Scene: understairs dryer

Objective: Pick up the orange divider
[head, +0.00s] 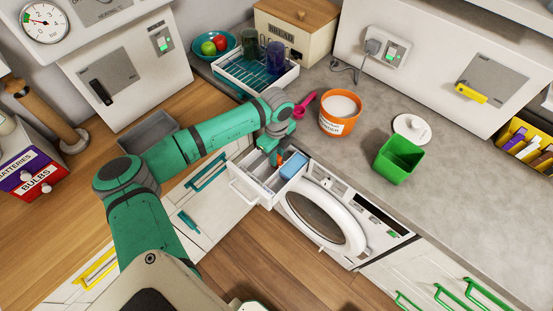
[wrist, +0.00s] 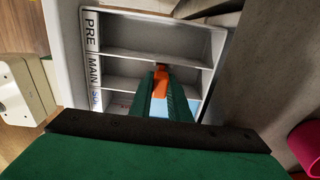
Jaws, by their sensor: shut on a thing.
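The detergent drawer (head: 246,183) is pulled out at the top left of the washing machine. It also shows in the wrist view (wrist: 216,50), with grey partitions and the labels PRE and MAIN. A small orange piece, the orange divider (head: 279,158), shows at my fingertips, and also in the wrist view (wrist: 160,78). My gripper (head: 275,158) points down over the drawer and is shut on the divider. My fingers hide much of the divider, and I cannot tell whether it is clear of the drawer. A blue section (head: 293,164) fills the drawer's right part.
The washing machine (head: 322,215) is below the worktop. An orange tub of white powder (head: 340,112), a magenta scoop (head: 305,105) and a green bin (head: 398,159) stand behind and right of the drawer. A dish rack (head: 255,72) stands further back.

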